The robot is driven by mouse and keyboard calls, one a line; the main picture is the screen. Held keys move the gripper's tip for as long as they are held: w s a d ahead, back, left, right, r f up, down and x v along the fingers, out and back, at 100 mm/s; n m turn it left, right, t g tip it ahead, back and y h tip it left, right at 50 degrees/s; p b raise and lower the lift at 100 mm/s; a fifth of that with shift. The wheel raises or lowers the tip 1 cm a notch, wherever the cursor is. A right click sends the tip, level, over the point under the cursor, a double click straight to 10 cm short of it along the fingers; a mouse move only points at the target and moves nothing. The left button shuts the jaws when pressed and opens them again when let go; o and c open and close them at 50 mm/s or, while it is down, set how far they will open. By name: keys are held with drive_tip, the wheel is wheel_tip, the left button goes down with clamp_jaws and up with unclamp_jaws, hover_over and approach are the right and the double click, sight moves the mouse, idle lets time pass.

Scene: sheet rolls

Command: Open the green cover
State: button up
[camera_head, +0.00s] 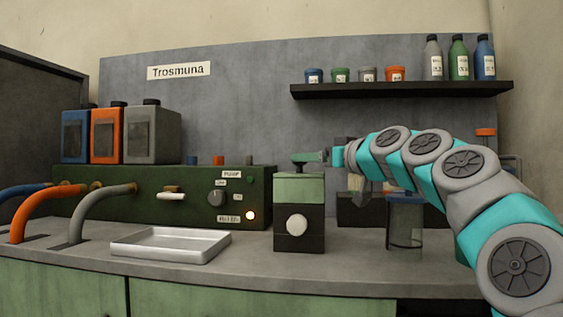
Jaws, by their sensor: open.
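A small box stands near the middle of the bench. Its upper part is a pale green cover (299,188), which looks level and closed on a black body (314,226). A round white knob (297,225) is on the front of the body.
A clear cylinder (405,225) stands under my arm, with dark items behind it. A white tray (172,246) lies left of the box. A green pump unit (130,208) with hoses is behind the tray. A shelf (400,90) with jars and bottles hangs above. Bench in front is clear.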

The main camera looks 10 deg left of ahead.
drive_tip(key=shift+p+x, duration=0.4)
drive_tip(key=shift+x, duration=3.35)
drive_tip(key=shift+s, duration=0.1)
clamp_jaws()
